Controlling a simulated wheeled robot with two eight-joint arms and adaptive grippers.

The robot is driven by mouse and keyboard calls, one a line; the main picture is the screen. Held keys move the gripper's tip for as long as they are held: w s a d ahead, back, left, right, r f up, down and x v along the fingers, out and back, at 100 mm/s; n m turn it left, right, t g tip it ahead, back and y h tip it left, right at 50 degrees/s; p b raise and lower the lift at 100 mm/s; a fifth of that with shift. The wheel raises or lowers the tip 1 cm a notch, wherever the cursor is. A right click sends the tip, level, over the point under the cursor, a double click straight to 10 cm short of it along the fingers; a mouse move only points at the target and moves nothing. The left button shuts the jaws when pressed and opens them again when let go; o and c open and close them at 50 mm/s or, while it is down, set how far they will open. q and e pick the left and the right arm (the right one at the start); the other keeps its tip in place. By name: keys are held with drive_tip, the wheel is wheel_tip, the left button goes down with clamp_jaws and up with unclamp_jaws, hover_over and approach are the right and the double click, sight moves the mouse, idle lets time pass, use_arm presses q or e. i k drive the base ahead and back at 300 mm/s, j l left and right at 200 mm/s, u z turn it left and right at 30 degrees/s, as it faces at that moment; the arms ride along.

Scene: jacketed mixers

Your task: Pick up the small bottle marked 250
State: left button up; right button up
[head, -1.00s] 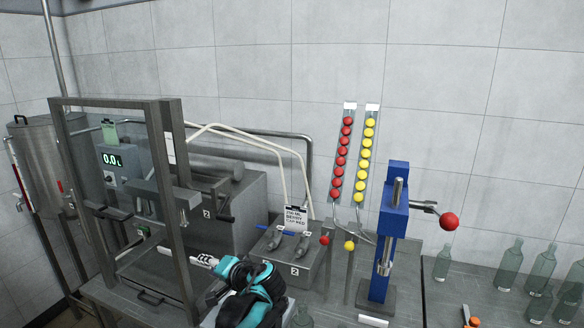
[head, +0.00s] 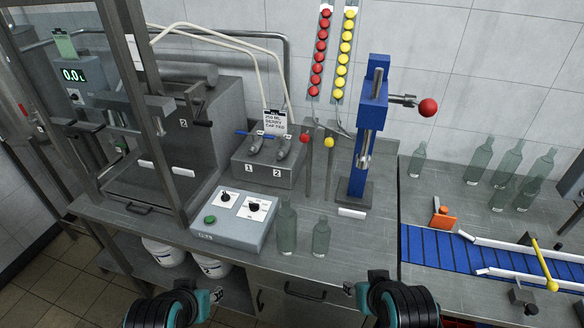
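Two clear green-tinted bottles stand upright near the front of the steel bench: a taller bottle (head: 286,228) and a shorter bottle (head: 321,237) to its right. Other small bottle shapes include a lone bottle (head: 417,161) on the right-hand bench. I cannot read a 250 mark on any of them. My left gripper (head: 205,301) is low at the front, below and left of the two bottles. My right gripper (head: 358,294) is low at the front, below and right of the shorter bottle. Both are apart from the bottles, and their finger openings are not clear.
A control box (head: 234,219) stands just left of the bottles. A blue press (head: 369,130) with a red-knobbed lever stands behind them. A blue conveyor (head: 435,250) with white rails lies at right. Several bottles (head: 508,163) stand behind it.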

sight(322, 232)
drive_tip(key=k+j+z, duration=0.65)
drive_tip(key=k+j, duration=0.1)
drive_tip(key=j, duration=0.05)
